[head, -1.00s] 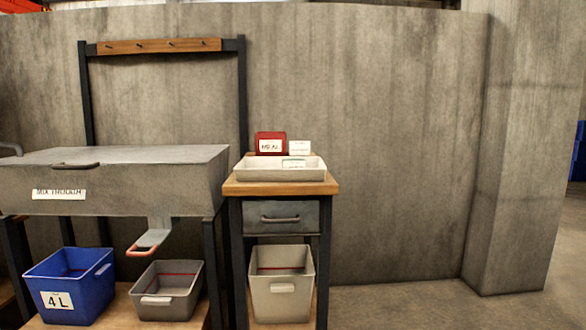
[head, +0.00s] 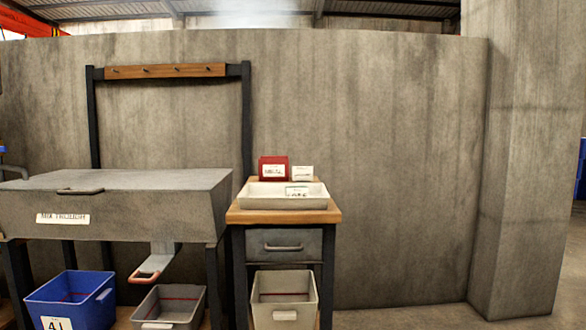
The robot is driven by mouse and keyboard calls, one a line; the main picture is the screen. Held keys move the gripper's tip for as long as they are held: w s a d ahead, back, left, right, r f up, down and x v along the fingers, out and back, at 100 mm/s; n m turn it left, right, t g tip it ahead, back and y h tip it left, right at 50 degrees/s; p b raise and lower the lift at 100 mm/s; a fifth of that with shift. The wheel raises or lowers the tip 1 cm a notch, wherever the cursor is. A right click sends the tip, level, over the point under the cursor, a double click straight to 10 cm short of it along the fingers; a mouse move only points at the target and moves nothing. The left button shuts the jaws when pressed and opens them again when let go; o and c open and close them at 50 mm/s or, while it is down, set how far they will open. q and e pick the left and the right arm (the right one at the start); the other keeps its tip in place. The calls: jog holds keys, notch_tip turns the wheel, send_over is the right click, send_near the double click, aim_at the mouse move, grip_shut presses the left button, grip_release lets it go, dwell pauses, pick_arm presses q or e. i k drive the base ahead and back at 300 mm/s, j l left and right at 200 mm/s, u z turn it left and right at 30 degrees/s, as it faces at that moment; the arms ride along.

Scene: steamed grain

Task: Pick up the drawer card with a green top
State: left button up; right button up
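A small white card (head: 297,192) with a thin green band along its top and dark lettering stands in the shallow white tray (head: 262,202). The lettering is too small to read surely. The tray rests on the wooden top of a small stand (head: 325,216). A grey drawer (head: 284,245) with a bar handle sits shut under that top. Neither of my grippers is in view.
A red box (head: 272,161) and a white card (head: 302,173) stand behind the tray. The grey mix trough (head: 130,206) is left of the stand. Blue (head: 65,300) and grey (head: 178,305) bins stand below it, and a pale bin (head: 283,312) below the drawer. Floor at right is clear.

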aim_at(291, 190)
jog(key=i+l+u, duration=0.65)
jog(key=i+l, duration=0.25)
